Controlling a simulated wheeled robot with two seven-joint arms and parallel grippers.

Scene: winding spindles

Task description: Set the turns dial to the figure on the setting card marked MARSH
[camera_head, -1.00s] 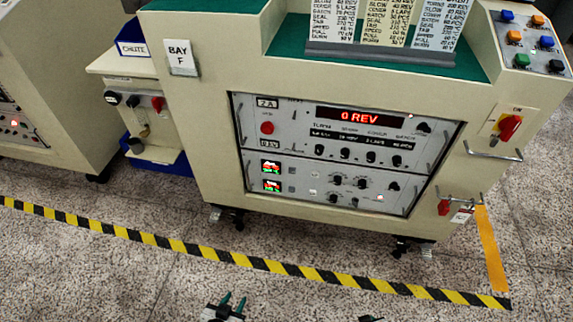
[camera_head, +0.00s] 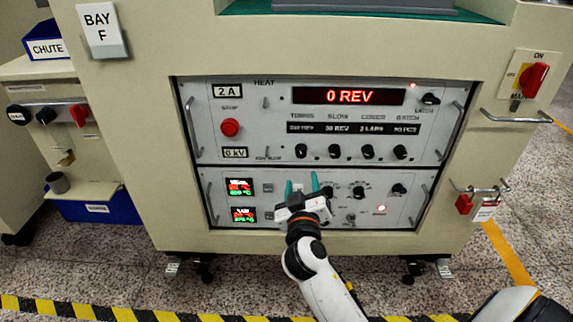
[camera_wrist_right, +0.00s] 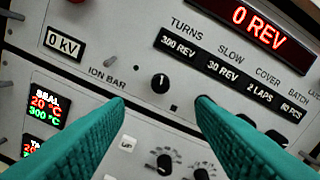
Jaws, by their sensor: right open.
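The turns dial (camera_head: 301,151) is a small black knob under the TURNS label, at the left of a row of similar knobs. In the right wrist view the turns dial (camera_wrist_right: 160,83) has a white mark near its top, and the tag above reads 300 REV (camera_wrist_right: 179,46). The red display (camera_head: 349,96) reads 0 REV. My right gripper (camera_head: 302,184) is open and empty, its teal fingers pointing up at the panel just below the dial. In the wrist view the dial shows between and beyond the fingertips (camera_wrist_right: 161,102). The setting cards are out of view.
More black knobs (camera_head: 367,151) sit close to the right of the dial. A red stop button (camera_head: 230,127) and the ION BAR switch (camera_head: 268,152) are to the left. Metal handles (camera_head: 190,127) flank the panel. A red rotary switch (camera_head: 534,78) is at the far right.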

